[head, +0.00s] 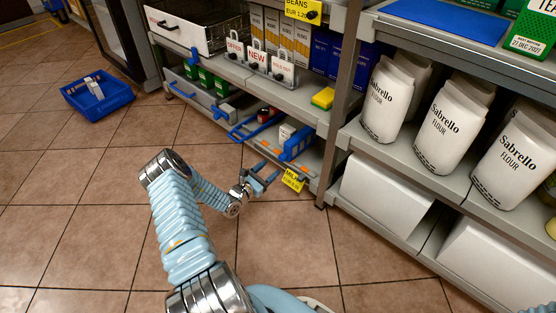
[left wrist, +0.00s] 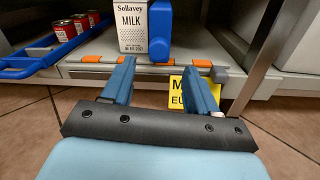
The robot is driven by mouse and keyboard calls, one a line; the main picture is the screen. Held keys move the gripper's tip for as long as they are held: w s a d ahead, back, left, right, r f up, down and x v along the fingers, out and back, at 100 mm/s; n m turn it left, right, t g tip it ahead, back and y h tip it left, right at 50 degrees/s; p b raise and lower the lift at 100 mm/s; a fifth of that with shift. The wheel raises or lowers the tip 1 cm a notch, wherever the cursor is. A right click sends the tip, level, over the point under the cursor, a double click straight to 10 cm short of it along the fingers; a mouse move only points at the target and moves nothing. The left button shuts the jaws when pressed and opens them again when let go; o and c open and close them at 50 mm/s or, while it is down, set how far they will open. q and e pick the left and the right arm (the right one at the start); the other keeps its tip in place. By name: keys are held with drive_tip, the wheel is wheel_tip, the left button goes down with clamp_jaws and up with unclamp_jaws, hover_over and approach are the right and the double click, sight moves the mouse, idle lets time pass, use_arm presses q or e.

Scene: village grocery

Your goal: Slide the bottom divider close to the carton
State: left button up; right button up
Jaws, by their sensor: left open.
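The milk carton (left wrist: 133,28), white with dark print, stands on the bottom shelf in the left wrist view. It also shows small in the head view (head: 284,132). The blue bottom divider (left wrist: 160,34) stands upright just right of the carton; a gap between them is hard to make out. It shows in the head view (head: 298,143) too. My left gripper (left wrist: 160,72) is open and empty, its two blue fingers pointing at the shelf front, in front of and below the divider. In the head view the left gripper (head: 263,178) is at the shelf's front edge. My right gripper is not in view.
A yellow price tag (head: 292,180) hangs on the shelf front, partly behind a finger in the wrist view. Orange clips (left wrist: 205,63) line the front rail. A blue tray of red cans (left wrist: 45,50) is left of the carton. A metal post (head: 345,90) stands right.

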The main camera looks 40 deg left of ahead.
use_arm(q)
drive_tip(key=s, duration=0.5)
drive_tip(key=shift+s+a+p, duration=0.1)
drive_tip(key=shift+p, duration=0.2)
